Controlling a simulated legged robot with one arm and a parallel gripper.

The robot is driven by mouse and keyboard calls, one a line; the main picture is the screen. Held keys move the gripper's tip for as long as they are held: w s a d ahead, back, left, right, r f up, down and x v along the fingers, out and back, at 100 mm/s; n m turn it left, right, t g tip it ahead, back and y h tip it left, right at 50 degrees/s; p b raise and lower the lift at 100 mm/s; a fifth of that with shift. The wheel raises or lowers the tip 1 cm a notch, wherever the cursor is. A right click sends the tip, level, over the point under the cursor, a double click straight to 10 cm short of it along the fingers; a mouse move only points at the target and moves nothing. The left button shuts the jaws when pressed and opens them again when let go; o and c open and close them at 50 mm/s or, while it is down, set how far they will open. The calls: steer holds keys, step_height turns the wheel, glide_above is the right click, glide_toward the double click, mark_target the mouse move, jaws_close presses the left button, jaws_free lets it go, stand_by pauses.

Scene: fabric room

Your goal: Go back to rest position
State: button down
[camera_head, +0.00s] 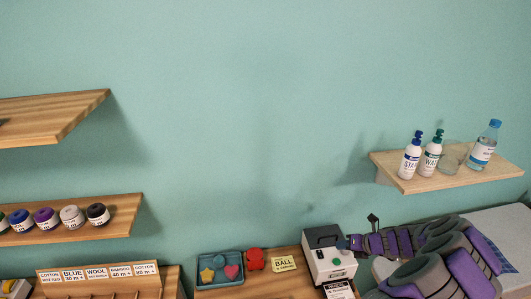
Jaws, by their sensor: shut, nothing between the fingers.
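My gripper (345,243) is at the left end of my purple and grey arm, low on the right in the head view. It is small here, and it is shut and empty. It sits in front of or against the upper part of a white and dark box-shaped machine (330,262) with a green button. I cannot tell whether it touches the machine. The arm reaches left from the lower right, and its folded links fill that corner.
A right wall shelf (405,182) above my arm holds two pump bottles, a clear glass and a water bottle (484,145). A table (225,293) holds a blue tray (205,278), a red object (254,259) and a BALL card (284,264). Left shelves hold spools. The middle wall is clear.

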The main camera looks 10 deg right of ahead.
steer(key=a+r+n+g+y+b, duration=0.1)
steer(key=a+r+n, duration=0.4)
steer(key=a, duration=0.3)
steer(key=a+r+n+g+y+b, duration=0.1)
steer(key=a+r+n+y, duration=0.1)
steer(key=a+r+n, duration=0.45)
steer(key=s+a+r+n+g+b, duration=0.1)
steer(key=s+a+r+n+g, duration=0.1)
steer(key=s+a+n, duration=0.35)
steer(key=s+a+r+n+g+b, duration=0.1)
steer(key=s+a+r+n+g, duration=0.15)
steer(key=a, duration=0.65)
steer(key=s+a+r+n+g+h+b, duration=0.1)
steer(key=s+a+n+g+h+b, duration=0.2)
steer(key=s+n, duration=0.8)
steer(key=s+d+f+n+h, duration=0.1)
steer(key=s+n, duration=0.3)
steer(key=s, duration=0.5)
steer(key=s+d+n+h+b, duration=0.1)
steer(key=s+d+n+h, duration=0.2)
steer(key=s, duration=0.7)
steer(key=shift+d+f+n+h, duration=0.2)
steer(key=shift+f+n+h, duration=0.15)
steer(key=shift+n+h, duration=0.15)
steer(key=shift+d, duration=0.15)
